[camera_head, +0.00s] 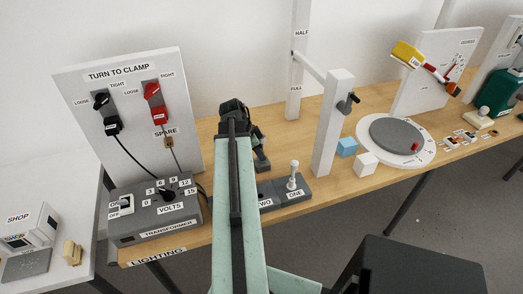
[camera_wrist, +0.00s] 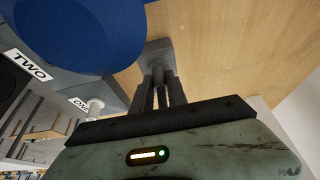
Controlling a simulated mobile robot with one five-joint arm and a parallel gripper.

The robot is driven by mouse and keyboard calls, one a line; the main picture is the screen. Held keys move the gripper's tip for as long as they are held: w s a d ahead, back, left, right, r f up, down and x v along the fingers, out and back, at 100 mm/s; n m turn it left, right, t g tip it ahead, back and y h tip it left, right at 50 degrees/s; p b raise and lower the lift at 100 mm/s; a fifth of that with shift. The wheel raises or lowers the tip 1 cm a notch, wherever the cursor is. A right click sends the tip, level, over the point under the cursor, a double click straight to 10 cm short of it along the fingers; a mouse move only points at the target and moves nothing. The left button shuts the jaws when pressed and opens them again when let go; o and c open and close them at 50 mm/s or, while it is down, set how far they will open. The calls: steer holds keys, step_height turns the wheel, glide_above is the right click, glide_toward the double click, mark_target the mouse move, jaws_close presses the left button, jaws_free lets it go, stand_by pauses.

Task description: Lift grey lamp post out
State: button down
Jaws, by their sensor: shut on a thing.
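The grey lamp post shows in the wrist view as a grey squared piece (camera_wrist: 157,48) at the tips of my gripper (camera_wrist: 161,88), whose dark fingers are shut on it. In the head view my gripper (camera_head: 257,147) is partly hidden by my arm, with a small grey piece (camera_head: 262,165) below it. I cannot tell whether the post touches anything beneath. A grey socket block (camera_head: 268,204) is labelled TWO and ONE. A white-topped post (camera_head: 293,175) stands upright at ONE; TWO is partly behind my arm.
A large blue rounded thing (camera_wrist: 75,25) fills the wrist view's upper left. The grey transformer (camera_head: 155,212) and clamp panel (camera_head: 125,115) stand left.

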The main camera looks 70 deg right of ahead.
steer(key=shift+r+p, duration=0.35)
steer(key=shift+r, duration=0.05)
steer(key=shift+r+p, duration=1.7)
